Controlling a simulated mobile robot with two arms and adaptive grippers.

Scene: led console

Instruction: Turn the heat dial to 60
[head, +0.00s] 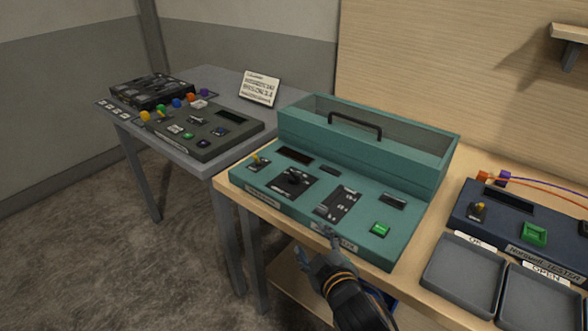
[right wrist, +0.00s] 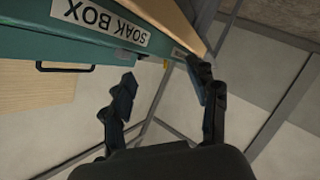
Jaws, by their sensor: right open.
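The teal console (head: 270,202) stands on a wooden table; its front label reads SOAK BOX in the right wrist view (right wrist: 100,14). A black knob (head: 293,178) on a dark marked plate sits on its sloped panel and looks like the heat dial; its scale is too small to read. My right gripper (head: 316,246) is open and empty, in front of the console's front edge, apart from the knob. It also shows open in the right wrist view (right wrist: 163,75), where the dial is not seen. My left gripper is not in view.
The panel also has a yellow-tipped switch (head: 259,162), a dark slider plate (head: 338,204) and a green button (head: 380,229). A dark blue tester (head: 520,217) and grey trays (head: 463,270) lie to the right. A grey table (head: 220,85) with another console stands left.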

